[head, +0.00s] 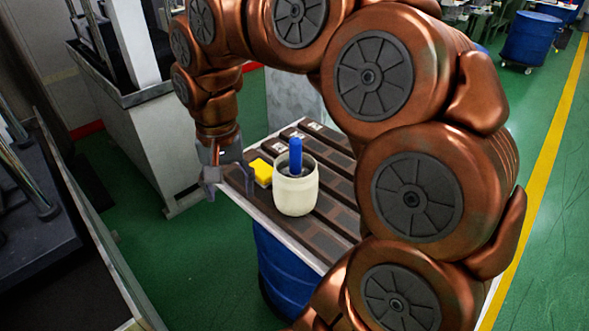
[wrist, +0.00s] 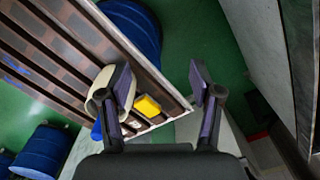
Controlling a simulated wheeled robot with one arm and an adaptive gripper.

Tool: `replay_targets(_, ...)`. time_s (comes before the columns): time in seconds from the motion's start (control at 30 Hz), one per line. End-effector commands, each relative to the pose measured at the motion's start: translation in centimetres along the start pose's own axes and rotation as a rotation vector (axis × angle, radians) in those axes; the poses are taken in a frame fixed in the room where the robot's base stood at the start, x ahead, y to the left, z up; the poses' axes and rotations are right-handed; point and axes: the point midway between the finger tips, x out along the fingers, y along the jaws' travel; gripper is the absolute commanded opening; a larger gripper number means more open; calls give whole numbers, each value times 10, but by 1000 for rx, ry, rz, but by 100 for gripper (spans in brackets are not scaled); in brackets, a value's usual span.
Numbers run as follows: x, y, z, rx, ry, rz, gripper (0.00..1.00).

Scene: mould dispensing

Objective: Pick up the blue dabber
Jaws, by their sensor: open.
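The blue dabber (head: 295,154) stands upright in a cream pot (head: 296,196) on the slatted table, its handle above the rim. In the wrist view, its blue end (wrist: 96,131) shows at the left, close to my left finger, and the pot (wrist: 92,103) is partly hidden behind that finger. My gripper (head: 228,178) is open and empty at the table's left edge, left of the pot and apart from it. In the wrist view, the gap between my fingers (wrist: 160,84) holds no object.
A yellow block (head: 261,172) lies on the table (head: 325,235) between my gripper and the pot; it also shows in the wrist view (wrist: 147,105). A blue drum (head: 282,272) stands below the table. A grey-white machine (head: 150,140) stands to the left.

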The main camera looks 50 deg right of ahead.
Motion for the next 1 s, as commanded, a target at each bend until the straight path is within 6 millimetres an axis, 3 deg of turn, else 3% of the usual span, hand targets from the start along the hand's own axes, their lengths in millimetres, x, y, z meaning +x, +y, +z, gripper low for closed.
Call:
replay_targets(0.03,-2,2,-22,83,5,-12,64)
replay_targets(0.17,-7,20,-75,329,17,-28,64)
replay_targets(0.3,-7,52,-129,623,23,-42,64)
replay_targets(0.5,4,111,-184,1010,23,-40,64)
replay_targets(0.7,14,150,-206,1231,17,-24,64)
replay_targets(1.0,30,158,-209,1275,15,-21,64)
